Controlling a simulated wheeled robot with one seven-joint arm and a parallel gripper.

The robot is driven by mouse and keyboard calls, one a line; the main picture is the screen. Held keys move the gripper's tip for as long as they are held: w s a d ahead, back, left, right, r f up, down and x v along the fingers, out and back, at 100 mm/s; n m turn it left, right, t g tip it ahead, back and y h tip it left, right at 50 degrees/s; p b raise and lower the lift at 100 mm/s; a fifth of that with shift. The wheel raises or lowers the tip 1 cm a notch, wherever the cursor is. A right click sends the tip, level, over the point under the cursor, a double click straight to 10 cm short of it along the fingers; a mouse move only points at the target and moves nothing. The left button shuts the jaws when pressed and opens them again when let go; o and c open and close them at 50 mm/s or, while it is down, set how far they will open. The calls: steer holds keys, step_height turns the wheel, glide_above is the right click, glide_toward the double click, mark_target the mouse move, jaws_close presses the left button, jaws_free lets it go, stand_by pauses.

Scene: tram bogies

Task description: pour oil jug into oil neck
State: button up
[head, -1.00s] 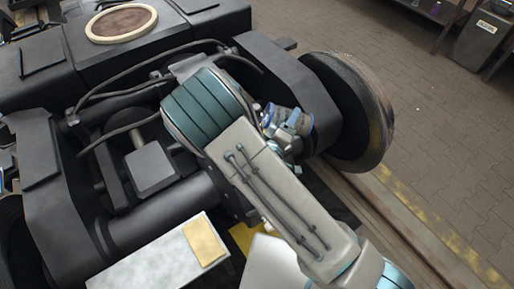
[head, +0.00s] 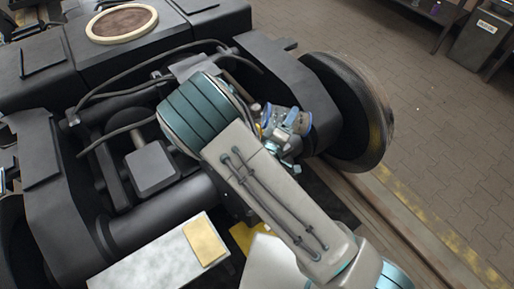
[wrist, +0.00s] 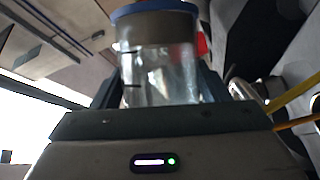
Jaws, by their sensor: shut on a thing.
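The oil jug (wrist: 160,75) is a clear vessel with dark level marks and a blue rim, filling the upper middle of the wrist view. My gripper (wrist: 158,92) is shut on it, one jaw on each side. In the head view the jug (head: 299,120) shows as a small bluish shape beside the bogie frame, near the right wheel, partly hidden by my gripper (head: 285,140). It looks tilted there. I cannot make out the oil neck for certain; my arm covers part of that area. No pouring stream is visible.
The dark bogie frame (head: 285,85) with hoses lies around my arm. A large wheel (head: 352,110) stands close to the right of the jug. A pale box with a yellow pad (head: 205,243) is at the front. Open paved floor (head: 440,130) lies to the right.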

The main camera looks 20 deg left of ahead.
steer(key=shift+a+r+n+p, duration=0.3)
steer(key=shift+r+n+p, duration=0.05)
steer(key=shift+n, duration=0.15)
stand_by(0.8)
steer(key=shift+s+a+f+n+t, duration=0.15)
steer(key=shift+n+t, duration=0.15)
steer(key=shift+n, duration=0.25)
steer(key=shift+w+a+f+n+t, duration=0.15)
steer(key=shift+n+t, duration=0.15)
steer(key=shift+n, duration=0.25)
stand_by(0.9)
